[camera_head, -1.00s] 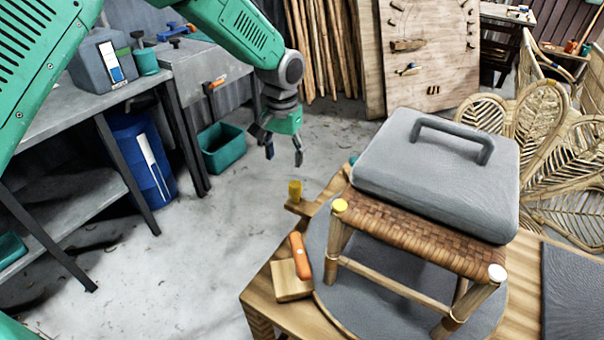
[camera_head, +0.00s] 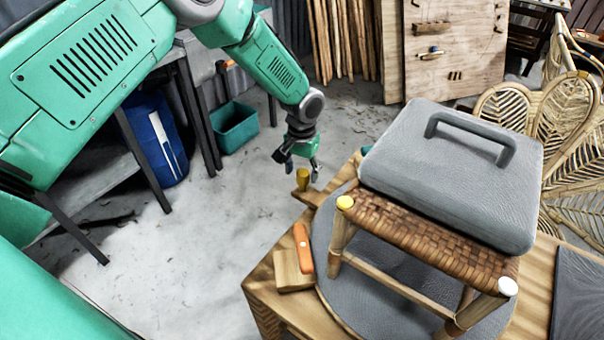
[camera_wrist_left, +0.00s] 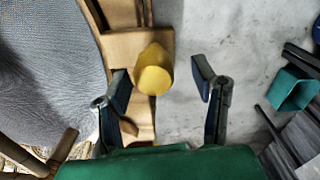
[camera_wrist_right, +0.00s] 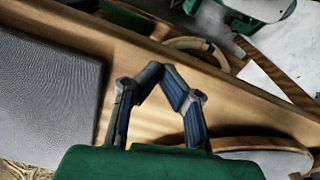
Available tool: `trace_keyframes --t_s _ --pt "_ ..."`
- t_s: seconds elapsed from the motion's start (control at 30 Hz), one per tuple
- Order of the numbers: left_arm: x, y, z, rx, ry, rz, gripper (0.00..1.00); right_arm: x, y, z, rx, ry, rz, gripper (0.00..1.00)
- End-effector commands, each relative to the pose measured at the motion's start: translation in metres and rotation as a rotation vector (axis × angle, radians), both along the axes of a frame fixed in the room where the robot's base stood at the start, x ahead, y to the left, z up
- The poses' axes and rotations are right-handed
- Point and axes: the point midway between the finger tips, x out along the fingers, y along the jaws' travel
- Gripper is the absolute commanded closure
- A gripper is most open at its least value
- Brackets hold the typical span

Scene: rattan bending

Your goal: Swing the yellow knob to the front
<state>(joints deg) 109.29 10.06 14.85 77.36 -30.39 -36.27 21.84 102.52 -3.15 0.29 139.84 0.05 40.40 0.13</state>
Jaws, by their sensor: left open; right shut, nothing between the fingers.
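The yellow knob (camera_head: 303,179) stands upright on a wooden arm (camera_head: 312,197) that sticks out from the back-left edge of the wooden workbench (camera_head: 290,318). My left gripper (camera_head: 299,165) is open, just above and behind the knob in the head view. In the left wrist view the knob (camera_wrist_left: 154,72) lies ahead between the two spread fingers (camera_wrist_left: 162,80), nearer the left one, with no visible contact. My right gripper (camera_wrist_right: 161,77) is shut and empty over wood beside a dark grey pad (camera_wrist_right: 45,90); it is not in the head view.
A woven stool (camera_head: 430,240) stands on a grey round plate (camera_head: 330,270) on the bench, with a grey handled block (camera_head: 450,175) on its seat. An orange handle (camera_head: 303,250) is near the front-left. Floor left of the bench is clear.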

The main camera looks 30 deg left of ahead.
Motion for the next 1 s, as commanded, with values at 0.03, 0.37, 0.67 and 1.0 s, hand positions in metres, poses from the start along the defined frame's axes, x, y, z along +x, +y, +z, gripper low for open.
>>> trace_keyframes --t_s 0.03,0.37,0.67,1.0 --pt "-0.0005 -0.0013 -0.0050 0.001 0.001 -0.001 0.47 0.0000 -0.0001 0.0004 0.000 0.000 0.000 1.00" --pt "0.0005 0.0009 -0.0144 -0.002 0.000 0.000 0.47 0.0000 -0.0003 0.0005 0.000 0.000 -0.001 1.00" --pt "0.0002 0.0013 -0.0143 -0.002 0.000 0.000 1.00 0.0000 -0.0002 0.0005 0.000 0.000 0.000 1.00" --pt "-0.0070 0.0054 -0.0137 0.001 0.003 0.017 1.00 0.0000 -0.0001 0.0049 0.000 0.000 0.000 1.00"
